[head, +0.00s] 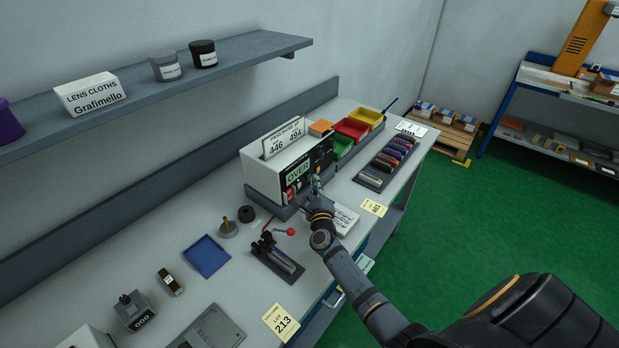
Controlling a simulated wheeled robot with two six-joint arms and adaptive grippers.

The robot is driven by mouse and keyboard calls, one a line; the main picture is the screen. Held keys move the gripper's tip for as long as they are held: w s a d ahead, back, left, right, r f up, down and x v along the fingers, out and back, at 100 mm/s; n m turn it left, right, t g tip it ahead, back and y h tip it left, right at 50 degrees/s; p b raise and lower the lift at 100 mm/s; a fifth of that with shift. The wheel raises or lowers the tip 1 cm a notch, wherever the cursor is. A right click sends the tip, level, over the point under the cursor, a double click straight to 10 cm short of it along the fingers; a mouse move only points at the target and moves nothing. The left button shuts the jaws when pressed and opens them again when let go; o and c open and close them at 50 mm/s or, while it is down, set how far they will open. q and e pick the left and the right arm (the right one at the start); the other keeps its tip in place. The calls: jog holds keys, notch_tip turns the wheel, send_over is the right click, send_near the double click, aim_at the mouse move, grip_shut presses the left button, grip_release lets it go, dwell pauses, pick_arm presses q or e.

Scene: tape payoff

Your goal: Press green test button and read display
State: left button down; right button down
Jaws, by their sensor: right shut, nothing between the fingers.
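The tester (263,178) is a white box on the bench with a dark front panel. Its green display (297,171) reads "OVER". A red part (291,194) shows low on the panel. A card (284,138) on top reads pass band 446 to 494. My right gripper (316,182) is shut and empty, its tips right at the lower front panel; I cannot tell whether they touch it. The green test button is not visible, possibly hidden behind the gripper. My left gripper is not in view.
A clamp fixture with a red-knobbed lever (274,254) stands left of my right arm. A white keypad (344,219) lies just right of the gripper. Coloured bins (351,130) and a row of small parts (387,164) are beyond. A blue tray (206,256) lies at left.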

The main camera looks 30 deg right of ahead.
jog(key=shift+s+d, duration=0.2)
jog(key=shift+s, duration=0.3)
jog(key=shift+s, duration=0.1)
jog(key=shift+s+d+p, duration=0.25)
jog(key=shift+s+d, duration=0.05)
jog(key=shift+s, duration=0.45)
jog(key=shift+s+d+p, duration=0.2)
jog(key=shift+s+d, duration=0.15)
jog(key=shift+s, duration=0.4)
jog(key=shift+s+d+p, duration=0.25)
jog(key=shift+s+d, duration=0.05)
jog(key=shift+s, duration=0.45)
